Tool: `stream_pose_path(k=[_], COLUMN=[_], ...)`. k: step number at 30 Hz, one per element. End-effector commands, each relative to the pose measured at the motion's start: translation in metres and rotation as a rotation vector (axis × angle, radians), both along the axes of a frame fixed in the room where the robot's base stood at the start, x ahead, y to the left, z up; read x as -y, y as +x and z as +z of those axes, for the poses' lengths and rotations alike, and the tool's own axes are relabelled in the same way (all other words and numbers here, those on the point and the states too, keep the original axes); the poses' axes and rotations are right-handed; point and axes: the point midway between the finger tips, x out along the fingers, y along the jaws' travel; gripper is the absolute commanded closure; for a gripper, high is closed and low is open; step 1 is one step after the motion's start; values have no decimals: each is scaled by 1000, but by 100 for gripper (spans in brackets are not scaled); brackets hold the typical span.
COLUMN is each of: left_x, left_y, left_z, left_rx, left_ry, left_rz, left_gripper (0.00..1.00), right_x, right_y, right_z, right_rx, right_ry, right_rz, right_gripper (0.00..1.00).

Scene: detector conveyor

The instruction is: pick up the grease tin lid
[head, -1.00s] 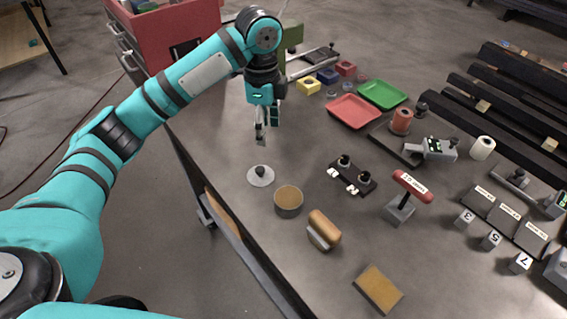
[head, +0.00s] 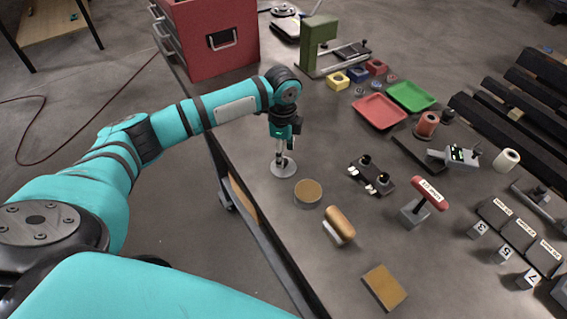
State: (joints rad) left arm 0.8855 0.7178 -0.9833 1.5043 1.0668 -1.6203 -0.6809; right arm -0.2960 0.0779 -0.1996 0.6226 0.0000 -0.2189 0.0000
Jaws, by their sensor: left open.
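The grease tin lid, a flat light-grey disc (head: 290,173) with a dark knob seen in the earlier view, lies on the grey table near its left edge. The round grease tin (head: 307,192), open with brown contents, stands just to its lower right, apart from it. My left gripper (head: 283,158) points down right over the lid, open, with its fingertips around or just above the knob. The fingers hide the knob, and I cannot tell whether they touch it. My right gripper is out of view.
A wooden-handled brush or block (head: 341,222) and a tan pad (head: 384,288) lie nearer. A black fixture with two knobs (head: 371,176) and a red-handled stamp (head: 429,193) stand to the right. A red cabinet (head: 215,40) and green press (head: 317,45) stand behind.

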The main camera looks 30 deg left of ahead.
Motion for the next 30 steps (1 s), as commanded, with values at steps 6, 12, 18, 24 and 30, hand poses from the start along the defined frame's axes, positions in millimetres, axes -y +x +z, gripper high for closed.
stream_pose_path(k=[6, 12, 18, 24, 30], left_x=[2, 3, 2, 2, 2], left_y=[-1, -1, -1, -1, 0], left_z=[-31, -41, -41, -41, -41], left_rx=[-4, -1, -1, -1, -1], left_ry=[0, 0, 0, 1, 0], left_rz=[-1, -2, -2, -2, -2], left_gripper=[48, 48, 55, 82, 100], right_x=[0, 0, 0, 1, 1], right_y=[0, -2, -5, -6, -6], right_z=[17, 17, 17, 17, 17], right_rx=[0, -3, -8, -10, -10], right_ry=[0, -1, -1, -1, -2], right_rz=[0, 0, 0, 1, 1], right_gripper=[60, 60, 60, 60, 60])
